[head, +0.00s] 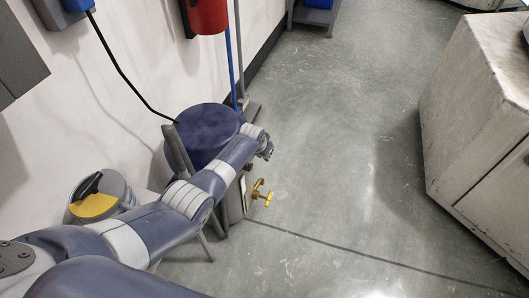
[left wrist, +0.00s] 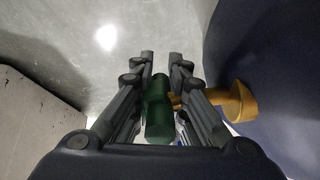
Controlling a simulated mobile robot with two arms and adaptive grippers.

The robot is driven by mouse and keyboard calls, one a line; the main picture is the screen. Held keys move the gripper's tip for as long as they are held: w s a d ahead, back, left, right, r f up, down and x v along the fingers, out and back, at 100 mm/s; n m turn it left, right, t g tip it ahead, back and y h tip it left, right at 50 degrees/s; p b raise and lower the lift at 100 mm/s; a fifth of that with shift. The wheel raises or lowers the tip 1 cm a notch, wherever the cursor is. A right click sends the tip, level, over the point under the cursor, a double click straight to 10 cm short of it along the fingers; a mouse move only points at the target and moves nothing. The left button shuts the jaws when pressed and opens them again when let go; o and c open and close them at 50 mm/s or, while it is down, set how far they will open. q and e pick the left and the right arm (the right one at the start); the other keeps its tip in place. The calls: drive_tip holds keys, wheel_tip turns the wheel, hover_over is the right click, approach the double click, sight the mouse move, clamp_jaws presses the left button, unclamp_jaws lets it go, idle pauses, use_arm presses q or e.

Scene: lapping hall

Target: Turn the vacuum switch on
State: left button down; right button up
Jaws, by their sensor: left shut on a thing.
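A round, dark blue vacuum body (head: 200,128) stands against the wall in the head view. In the left wrist view its blue side (left wrist: 270,85) fills the right. A yellow-orange stem (left wrist: 237,101) sticks out from that side towards a green cylindrical grip (left wrist: 158,108), which I take to be the switch's lever. My left gripper (left wrist: 161,62) is shut on the green grip, one finger on each side of it. In the head view my left gripper (head: 266,149) is small and partly hidden beyond my arm, at the vacuum's right side. My right gripper is not in view.
A yellow valve handle (head: 262,193) sits low below my left gripper. A grey bin with a yellow lid (head: 94,206) stands by the wall. A black cable (head: 127,78) runs down to the vacuum. A white cabinet (head: 478,110) stands right; the floor between is clear.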

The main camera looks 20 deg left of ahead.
use_arm(q)
drive_tip(key=c, duration=1.6)
unclamp_jaws()
drive_tip(key=shift+o, duration=0.2)
drive_tip(key=v, duration=1.2)
